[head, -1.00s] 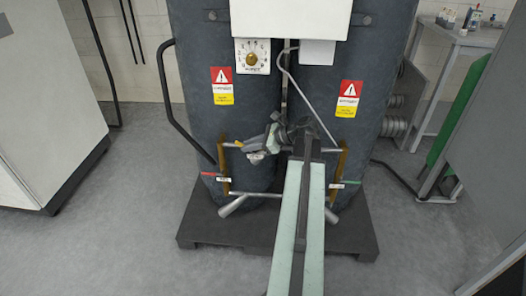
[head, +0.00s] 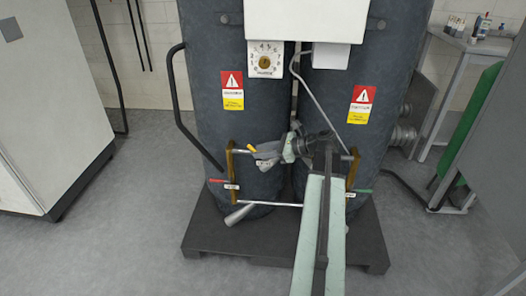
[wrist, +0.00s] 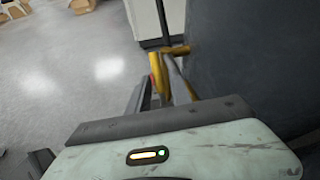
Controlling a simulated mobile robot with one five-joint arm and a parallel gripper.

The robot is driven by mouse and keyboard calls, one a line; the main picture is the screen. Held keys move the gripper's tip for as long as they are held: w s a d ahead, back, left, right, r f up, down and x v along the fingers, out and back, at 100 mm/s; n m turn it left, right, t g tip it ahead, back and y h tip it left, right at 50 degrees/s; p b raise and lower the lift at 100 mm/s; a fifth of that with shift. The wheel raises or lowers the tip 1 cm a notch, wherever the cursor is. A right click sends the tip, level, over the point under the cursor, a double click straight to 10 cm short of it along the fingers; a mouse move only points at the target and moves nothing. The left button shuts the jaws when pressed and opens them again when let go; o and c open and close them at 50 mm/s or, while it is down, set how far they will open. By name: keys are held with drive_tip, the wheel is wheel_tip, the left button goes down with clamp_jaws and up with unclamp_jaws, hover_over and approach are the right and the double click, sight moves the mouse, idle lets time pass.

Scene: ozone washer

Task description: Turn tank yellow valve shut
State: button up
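The yellow valve handle (head: 251,148) is a small bright lever on the upper silver pipe, low on the left dark tank. My gripper (head: 262,157) reaches leftward across the tanks' front, with its tip right beside the handle. In the wrist view, the yellow handle (wrist: 157,74) stands just past my dark fingers (wrist: 140,98), against the silver pipe. I cannot tell whether the fingers touch it. The finger gap and part of the valve are hidden.
A red handle (head: 217,181) and a green handle (head: 362,190) sit on brass side pipes. The tanks stand on a dark pallet (head: 225,250). A bent black rail (head: 173,90) stands left of them. A white cabinet (head: 40,115) is far left, with open floor between.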

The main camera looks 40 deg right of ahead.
drive_tip(key=shift+a, duration=0.1)
drive_tip(key=shift+s+r, duration=0.2)
drive_tip(key=p+v, duration=0.2)
drive_tip(key=v, duration=0.5)
drive_tip(key=shift+d+p, duration=0.25)
drive_tip(key=shift+p, duration=0.15)
